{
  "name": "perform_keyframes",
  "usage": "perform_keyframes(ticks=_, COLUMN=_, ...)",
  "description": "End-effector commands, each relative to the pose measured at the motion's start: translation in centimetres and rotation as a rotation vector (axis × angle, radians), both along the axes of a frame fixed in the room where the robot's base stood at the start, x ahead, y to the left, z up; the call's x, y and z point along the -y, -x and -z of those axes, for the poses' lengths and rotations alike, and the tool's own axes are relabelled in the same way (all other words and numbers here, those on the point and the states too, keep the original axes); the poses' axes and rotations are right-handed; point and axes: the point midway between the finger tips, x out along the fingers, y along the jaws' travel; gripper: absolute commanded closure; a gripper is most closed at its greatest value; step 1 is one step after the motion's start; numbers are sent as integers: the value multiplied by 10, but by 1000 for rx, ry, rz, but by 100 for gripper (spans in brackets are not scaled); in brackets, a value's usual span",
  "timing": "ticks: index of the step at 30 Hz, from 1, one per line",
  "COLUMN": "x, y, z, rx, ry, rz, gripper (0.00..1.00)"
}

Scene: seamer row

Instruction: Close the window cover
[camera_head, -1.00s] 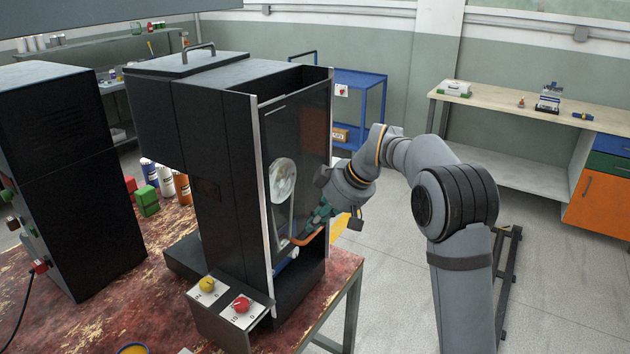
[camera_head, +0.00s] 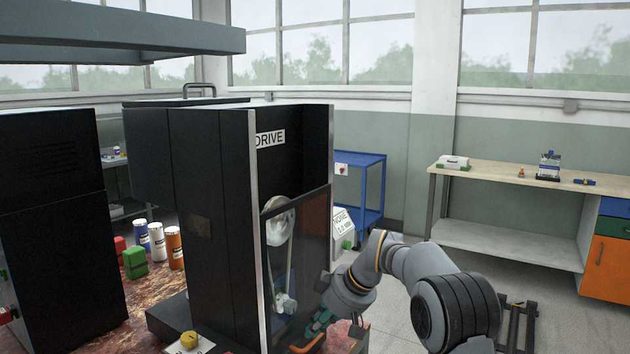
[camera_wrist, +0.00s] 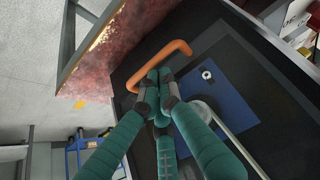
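The window cover (camera_head: 308,262) is a dark see-through panel on the front of the tall black machine. Its top edge sits well below the machine's top, so the upper part of the window is uncovered and shows a DRIVE label. Its orange handle (camera_head: 308,346) is at the bottom of the head view and also crosses the wrist view (camera_wrist: 165,58). My gripper (camera_head: 314,330) is just above the handle. In the wrist view its teal fingers (camera_wrist: 157,76) are together, tips against or very near the bar, which does not appear to be between them.
A pale pulley (camera_head: 280,226) and a rod show behind the cover. A yellow knob (camera_head: 188,339) stands at the machine's front left. Several cans and green blocks (camera_head: 134,262) are on the red worn table (camera_head: 110,325). A blue cart (camera_head: 361,190) stands behind, with open floor to the right.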

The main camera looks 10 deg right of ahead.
Motion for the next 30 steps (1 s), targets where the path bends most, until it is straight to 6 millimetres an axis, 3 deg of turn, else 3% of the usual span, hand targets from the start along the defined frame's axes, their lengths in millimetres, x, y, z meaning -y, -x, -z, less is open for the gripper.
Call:
perform_keyframes(ticks=14, x=3, y=3, z=-2, rx=-6, ry=1, rz=1, gripper=100)
perform_keyframes(ticks=30, x=41, y=40, z=-87, rx=2, ry=1, rz=2, gripper=100)
